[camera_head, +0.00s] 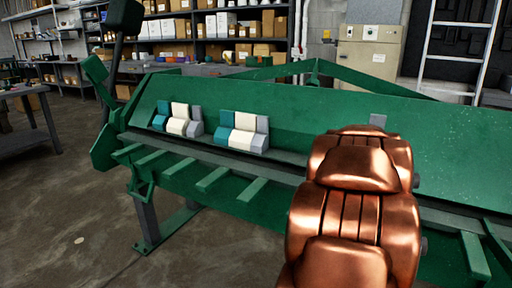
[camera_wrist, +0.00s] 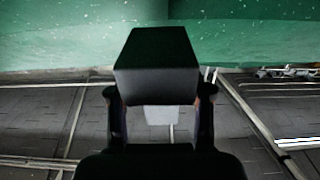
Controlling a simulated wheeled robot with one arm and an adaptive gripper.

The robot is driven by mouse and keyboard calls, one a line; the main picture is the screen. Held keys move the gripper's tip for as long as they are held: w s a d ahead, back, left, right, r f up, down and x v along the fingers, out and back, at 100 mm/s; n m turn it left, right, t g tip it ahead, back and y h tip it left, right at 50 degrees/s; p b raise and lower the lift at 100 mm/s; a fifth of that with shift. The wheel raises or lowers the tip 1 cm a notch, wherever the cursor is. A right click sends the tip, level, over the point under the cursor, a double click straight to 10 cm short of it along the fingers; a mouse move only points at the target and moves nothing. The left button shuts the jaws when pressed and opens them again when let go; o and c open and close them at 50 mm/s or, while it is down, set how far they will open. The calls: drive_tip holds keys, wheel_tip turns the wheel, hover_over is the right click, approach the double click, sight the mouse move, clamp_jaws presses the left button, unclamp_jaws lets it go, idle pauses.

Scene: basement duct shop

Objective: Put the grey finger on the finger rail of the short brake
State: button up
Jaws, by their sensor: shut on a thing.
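The short brake (camera_head: 230,100) is a long green machine across the head view. On it stand two groups of fingers, each teal (camera_head: 222,121), cream (camera_head: 243,131) and grey (camera_head: 262,133), with gaps to either side. A small grey piece, seemingly the grey finger (camera_head: 378,120), shows just above my copper-coloured arm. My gripper (camera_wrist: 160,100) is shut on a blocky piece (camera_wrist: 157,65), dark in shadow, in the wrist view. A paler grey patch shows below it between the jaws. In the head view my arm hides the gripper and the rail there.
Green arms (camera_head: 213,179) stick out along the brake's front. A dark workbench (camera_head: 25,93) stands at the left. Shelves with boxes (camera_head: 262,28), a beige cabinet (camera_head: 368,50) and a ladder (camera_head: 458,50) are behind. Floor is clear at front left.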

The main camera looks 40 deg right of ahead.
drive_tip(key=shift+w+a+f+b, duration=0.15)
drive_tip(key=shift+w+f, duration=0.7)
drive_tip(key=shift+w, duration=1.75)
drive_tip(key=shift+w+a+f+b, duration=0.15)
drive_tip(key=shift+w+f, duration=0.65)
drive_tip(key=shift+w, duration=1.85)
drive_tip(key=shift+w+a+f+b, duration=0.15)
drive_tip(key=shift+w+f, duration=0.7)
drive_tip(key=shift+w, duration=1.75)
drive_tip(key=shift+f, duration=0.35)
